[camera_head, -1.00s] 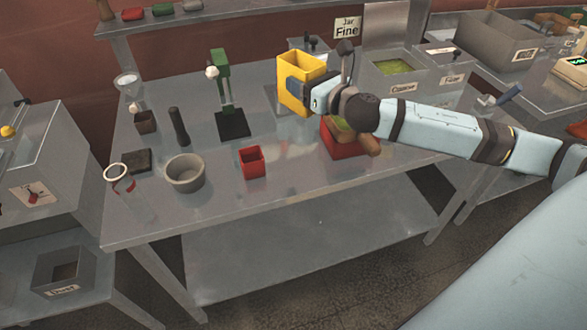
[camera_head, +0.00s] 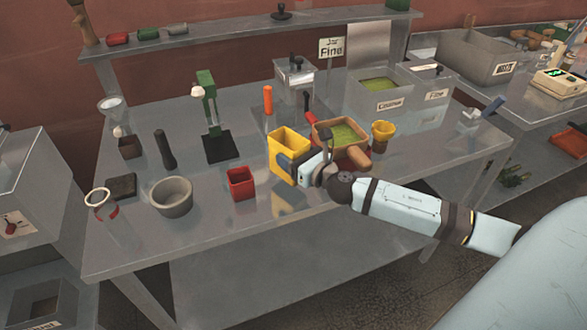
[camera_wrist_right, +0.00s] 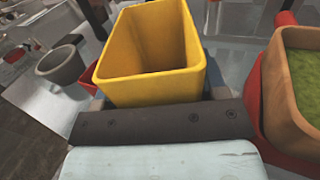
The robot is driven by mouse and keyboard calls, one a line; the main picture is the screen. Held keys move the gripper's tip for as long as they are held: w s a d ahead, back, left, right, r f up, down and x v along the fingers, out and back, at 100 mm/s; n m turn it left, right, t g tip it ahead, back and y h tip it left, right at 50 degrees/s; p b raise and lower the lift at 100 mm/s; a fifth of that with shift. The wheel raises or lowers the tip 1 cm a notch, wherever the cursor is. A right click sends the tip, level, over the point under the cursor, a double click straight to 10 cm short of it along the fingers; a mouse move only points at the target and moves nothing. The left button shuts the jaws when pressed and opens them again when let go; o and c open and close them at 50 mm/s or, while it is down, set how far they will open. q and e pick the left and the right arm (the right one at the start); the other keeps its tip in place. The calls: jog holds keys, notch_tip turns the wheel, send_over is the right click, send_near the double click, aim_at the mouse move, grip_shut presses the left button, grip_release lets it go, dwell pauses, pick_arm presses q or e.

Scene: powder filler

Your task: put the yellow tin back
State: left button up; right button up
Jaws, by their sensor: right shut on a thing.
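The yellow tin (camera_head: 282,146) is a tall, open-topped box, held upright at or just above the steel table; I cannot tell if its base touches. It also fills the middle of the right wrist view (camera_wrist_right: 150,85) and looks empty inside. My right gripper (camera_head: 291,165) is shut on the tin's near right side. In the right wrist view the dark gripper body (camera_wrist_right: 160,124) hides the tin's lower part. My left gripper is not in view.
A small red box (camera_head: 240,184) and grey bowl (camera_head: 172,196) stand left of the tin. A wooden tub (camera_head: 322,135) of green powder sits close right, by a yellow cup (camera_head: 382,137). An orange cylinder (camera_head: 267,100) stands behind. The table's front edge is clear.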

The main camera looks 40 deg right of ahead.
notch_tip(320, 180, down, 3)
jog(key=shift+f+b, duration=0.1)
jog(key=shift+b, duration=0.5)
jog(key=shift+f, duration=0.5)
jog(key=o, duration=1)
